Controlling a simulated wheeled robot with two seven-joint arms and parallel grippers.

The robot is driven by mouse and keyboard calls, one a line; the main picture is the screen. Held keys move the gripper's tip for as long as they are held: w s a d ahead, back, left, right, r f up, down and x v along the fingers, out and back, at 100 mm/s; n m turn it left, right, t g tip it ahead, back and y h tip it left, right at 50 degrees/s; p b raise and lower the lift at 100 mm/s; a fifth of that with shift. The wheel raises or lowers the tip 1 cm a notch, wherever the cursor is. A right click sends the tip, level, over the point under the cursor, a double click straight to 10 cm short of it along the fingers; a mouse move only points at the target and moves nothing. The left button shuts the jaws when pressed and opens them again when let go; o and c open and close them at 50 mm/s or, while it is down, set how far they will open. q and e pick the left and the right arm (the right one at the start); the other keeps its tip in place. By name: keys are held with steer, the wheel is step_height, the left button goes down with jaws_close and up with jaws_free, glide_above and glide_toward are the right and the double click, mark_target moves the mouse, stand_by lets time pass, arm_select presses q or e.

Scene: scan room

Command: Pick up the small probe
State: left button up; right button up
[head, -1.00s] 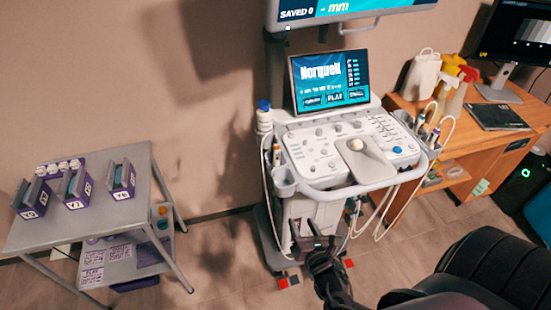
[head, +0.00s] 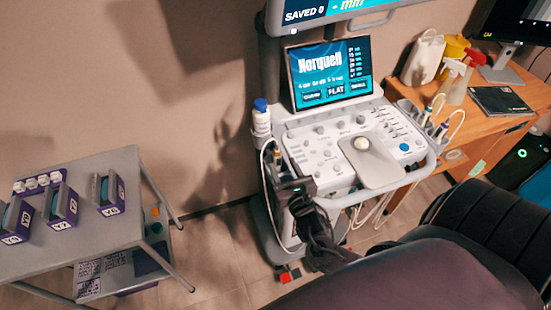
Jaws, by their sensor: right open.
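The ultrasound cart (head: 345,150) stands against the wall with its panel and lit screen facing me. A slim probe with a tan tip (head: 277,156) stands in the holder at the left of the panel, partly hidden by my gripper. More slim probes (head: 440,130) stand in the holder on the right side, with pale cables looping from them. I cannot tell for certain which one is the small probe. My right gripper (head: 291,190) is open, in front of the left holder and just below the tan-tipped probe; contact cannot be made out. My left gripper is not in view.
A white bottle with a blue cap (head: 261,118) stands at the panel's left edge. A grey table (head: 120,165) with labelled purple holders is at the left. A wooden desk (head: 505,120) with spray bottles is at the right. A large dark shape fills the lower right.

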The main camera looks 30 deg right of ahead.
mark_target(275, 149)
steer(key=shift+x, duration=0.85)
steer(key=shift+w+d, duration=0.1)
steer(key=shift+w, duration=0.25)
steer(key=p+x, duration=0.1)
steer(key=x, duration=0.4)
steer(key=shift+w+d, duration=0.1)
steer(key=shift+w, duration=0.2)
steer(key=shift+c, duration=1.4)
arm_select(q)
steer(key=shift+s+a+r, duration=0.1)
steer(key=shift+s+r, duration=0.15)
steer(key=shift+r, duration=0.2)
arm_select(e)
jaws_close()
